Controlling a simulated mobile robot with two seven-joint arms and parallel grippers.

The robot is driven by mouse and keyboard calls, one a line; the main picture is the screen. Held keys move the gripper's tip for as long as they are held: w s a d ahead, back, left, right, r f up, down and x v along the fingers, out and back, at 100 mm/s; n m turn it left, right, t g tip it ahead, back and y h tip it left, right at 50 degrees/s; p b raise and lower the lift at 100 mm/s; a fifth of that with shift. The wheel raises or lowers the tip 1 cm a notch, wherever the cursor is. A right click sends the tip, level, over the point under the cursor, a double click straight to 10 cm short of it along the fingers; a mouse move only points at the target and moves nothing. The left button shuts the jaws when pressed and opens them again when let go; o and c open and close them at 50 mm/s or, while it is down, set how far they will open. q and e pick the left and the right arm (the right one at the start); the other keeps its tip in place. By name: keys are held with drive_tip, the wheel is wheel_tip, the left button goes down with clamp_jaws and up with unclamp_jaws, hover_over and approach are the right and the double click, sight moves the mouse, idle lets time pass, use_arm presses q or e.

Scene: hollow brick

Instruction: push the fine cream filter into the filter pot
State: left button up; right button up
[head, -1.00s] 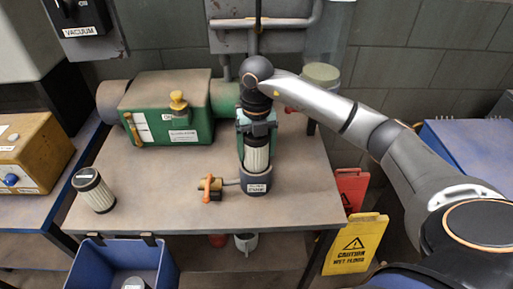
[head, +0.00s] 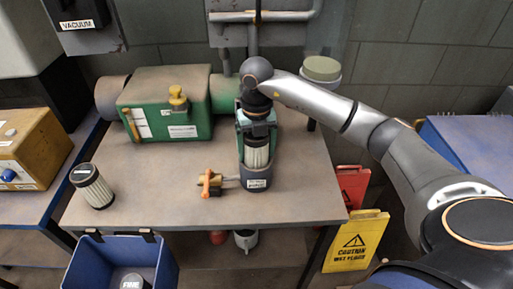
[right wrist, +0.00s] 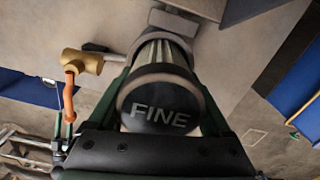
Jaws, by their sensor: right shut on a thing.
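The fine cream filter (head: 257,155) stands upright with its lower end inside the grey filter pot (head: 256,183) on the table. Its pleated cream side shows above the pot's rim. In the right wrist view its black cap marked FINE (right wrist: 160,105) faces me, and the pot (right wrist: 160,36) shows beyond it. My right gripper (head: 257,125) is shut on the filter from above, with green fingers on both sides of the cap. How deep the filter's lower end sits is hidden by the pot wall. My left gripper is out of view.
A brass valve with an orange handle (head: 209,184) joins the pot's left side. Another cream filter with a black cap (head: 95,188) stands at the table's left. A blue bin (head: 165,265) in front holds a cap marked FINE (head: 131,281). A green pump (head: 165,115) stands behind.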

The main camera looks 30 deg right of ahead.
drive_tip(key=shift+f+b, duration=0.35)
drive_tip(key=shift+f, duration=0.2)
drive_tip(key=o, duration=1.2)
drive_tip(key=shift+o, duration=0.8)
drive_tip(key=shift+s+f, duration=0.1)
wheel_tip(320, 180, up, 12)
drive_tip(key=shift+f, duration=0.1)
drive_tip(key=shift+a+r+p, duration=0.1)
drive_tip(key=shift+r+p, duration=0.3)
drive_tip(key=shift+r, duration=0.25)
drive_tip(key=shift+f, duration=0.1)
